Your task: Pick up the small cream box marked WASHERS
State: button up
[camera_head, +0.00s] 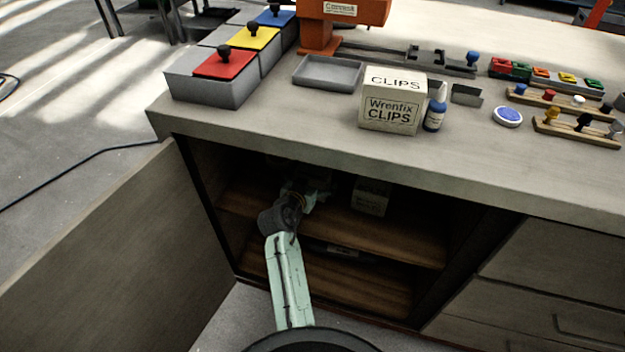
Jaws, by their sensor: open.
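A small box (370,196) stands on the upper shelf inside the open cabinet, in shadow. Its colour looks dull cream and its lettering is too dark to read, so I cannot tell whether it is the WASHERS box. My arm reaches into the cabinet from below. My gripper (318,183) is open, to the left of this box and apart from it in the picture. Its fingers are dim and hard to make out. A larger cream box marked CLIPS (392,104) stands on the bench top above.
The cabinet door (110,262) stands open at left. The bench top edge (330,150) overhangs the opening. Closed drawers (560,285) are at right. A blue bottle (435,112) and grey tray (328,72) stand on top.

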jog(key=shift+c, duration=0.6)
jog(key=c, duration=1.3)
